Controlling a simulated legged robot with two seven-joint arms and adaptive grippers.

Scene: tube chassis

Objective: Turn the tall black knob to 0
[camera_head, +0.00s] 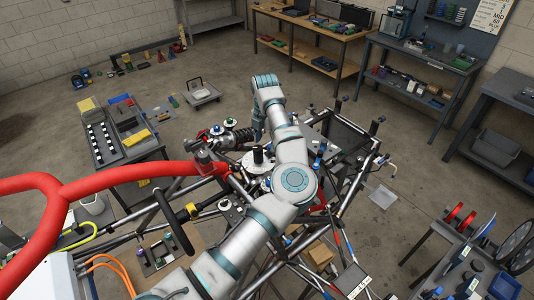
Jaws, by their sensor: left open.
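My left arm reaches up from the bottom edge, bends over the tube chassis (200,186), and its wrist turns down at the middle of the view. My left gripper (258,140) is small and partly hidden beside the arm; it is open and points down. My right gripper is not in view.
Other small dials, one with a green top (229,122), stand close by on the chassis. Workbenches (420,62) line the back right. Open floor lies behind the chassis.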

